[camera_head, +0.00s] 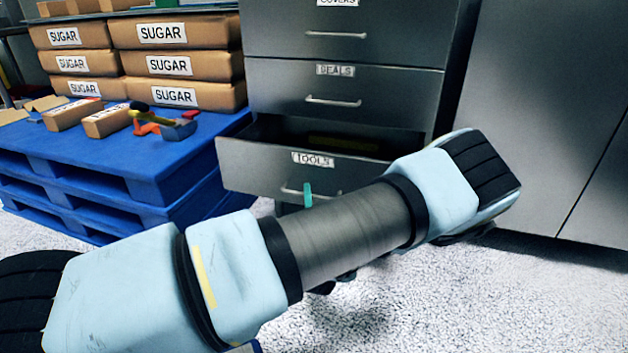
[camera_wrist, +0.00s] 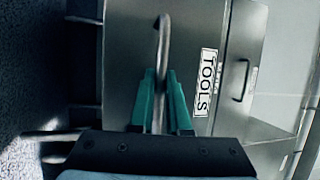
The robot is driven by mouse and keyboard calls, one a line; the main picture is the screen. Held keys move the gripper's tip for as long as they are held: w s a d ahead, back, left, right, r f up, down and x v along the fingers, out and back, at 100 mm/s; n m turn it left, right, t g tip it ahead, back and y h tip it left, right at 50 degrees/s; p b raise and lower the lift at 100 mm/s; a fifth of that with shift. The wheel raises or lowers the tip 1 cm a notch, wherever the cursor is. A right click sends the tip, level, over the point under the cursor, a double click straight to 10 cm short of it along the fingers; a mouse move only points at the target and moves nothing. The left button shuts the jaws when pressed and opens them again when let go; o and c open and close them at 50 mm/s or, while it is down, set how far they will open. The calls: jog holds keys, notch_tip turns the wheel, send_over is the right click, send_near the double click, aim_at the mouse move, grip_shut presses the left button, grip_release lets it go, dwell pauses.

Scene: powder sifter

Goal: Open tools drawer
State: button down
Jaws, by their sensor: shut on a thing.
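The tools drawer (camera_head: 270,166), grey metal with a "TOOLS" label, is partly open, pulled out from the dark cabinet. Its front fills the middle of the wrist view (camera_wrist: 125,45), turned sideways, with the bar handle (camera_wrist: 163,45) running up the picture. My gripper (camera_wrist: 161,100) has its green fingers on both sides of the handle and is shut on it. In the head view a green fingertip (camera_head: 308,195) shows at the handle; my arm hides the rest of the gripper and the drawer's lower right part.
Above are the closed deals drawer (camera_head: 380,88) and another closed drawer (camera_head: 385,30). A blue pallet (camera_head: 60,165) with sugar packages (camera_head: 180,66) and small tools (camera_head: 160,124) stands close at left. Pale floor (camera_head: 500,300) in front is clear.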

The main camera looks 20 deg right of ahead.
jog(key=s+a+p, duration=0.1)
jog(key=s+a, duration=0.5)
jog(key=s, duration=0.1)
jog(key=shift+a+p, duration=0.25)
jog(key=shift+p, duration=0.1)
jog(key=c, duration=0.9)
grip_release()
jog(key=p+v, duration=0.2)
jog(key=v, duration=0.8)
jog(key=shift+s+a+f, duration=0.15)
jog(key=shift+s, duration=0.15)
